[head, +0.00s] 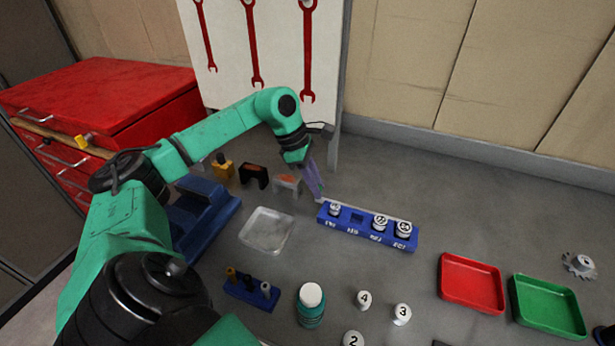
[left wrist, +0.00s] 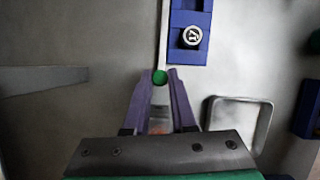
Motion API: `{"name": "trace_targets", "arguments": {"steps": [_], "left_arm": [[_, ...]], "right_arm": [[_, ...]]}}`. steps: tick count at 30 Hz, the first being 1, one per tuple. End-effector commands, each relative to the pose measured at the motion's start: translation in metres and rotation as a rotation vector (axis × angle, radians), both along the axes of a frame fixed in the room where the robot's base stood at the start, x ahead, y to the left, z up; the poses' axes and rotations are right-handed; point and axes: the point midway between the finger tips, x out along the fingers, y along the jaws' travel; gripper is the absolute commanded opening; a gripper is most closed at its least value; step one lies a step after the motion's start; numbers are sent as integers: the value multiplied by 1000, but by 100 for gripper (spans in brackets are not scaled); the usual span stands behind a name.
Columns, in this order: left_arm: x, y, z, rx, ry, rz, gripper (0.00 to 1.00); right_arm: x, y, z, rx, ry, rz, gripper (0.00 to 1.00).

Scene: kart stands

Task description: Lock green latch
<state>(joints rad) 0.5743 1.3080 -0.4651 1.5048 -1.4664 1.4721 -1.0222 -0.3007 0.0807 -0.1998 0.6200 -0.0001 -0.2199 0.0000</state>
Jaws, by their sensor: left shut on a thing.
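The green latch shows in the left wrist view as a round green knob (left wrist: 159,77) at the end of a pale bar (left wrist: 163,35). The bar runs along one long side of a blue rack (head: 345,227), and the rack also shows in the left wrist view (left wrist: 187,52). My left gripper (head: 320,196) is at the rack's left end, its purple fingers shut on the green knob; its fingertips also show in the left wrist view (left wrist: 160,75). In the head view the knob is hidden by the fingers. My right gripper is not in view.
White numbered cylinders stand in the rack, and several more (head: 363,299) are on the grey surface in front. A clear tray (head: 267,232) lies left of the rack; red (head: 471,283) and green (head: 548,306) trays lie right. A red drawer cabinet (head: 110,95) stands at the back left.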

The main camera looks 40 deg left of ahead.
Motion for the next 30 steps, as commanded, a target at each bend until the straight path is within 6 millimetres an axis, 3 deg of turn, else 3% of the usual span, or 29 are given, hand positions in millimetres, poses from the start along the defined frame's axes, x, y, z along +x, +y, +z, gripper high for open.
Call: {"name": "trace_targets", "arguments": {"steps": [8,9,11,12,23,26,30], "left_arm": [[3,-7,3,-4,-6,-1,0],[3,-7,2,-4,-6,-1,28],[3,-7,2,-4,-5,-1,51],[3,-7,2,-4,-5,-1,55],[2,-4,5,-1,-3,0,55],[0,0,18,-1,-4,0,55],[-7,12,52,-1,-9,1,55]], "right_arm": [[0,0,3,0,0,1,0],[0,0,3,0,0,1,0],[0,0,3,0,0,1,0],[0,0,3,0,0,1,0],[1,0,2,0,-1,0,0],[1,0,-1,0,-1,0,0],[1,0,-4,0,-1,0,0]]}}
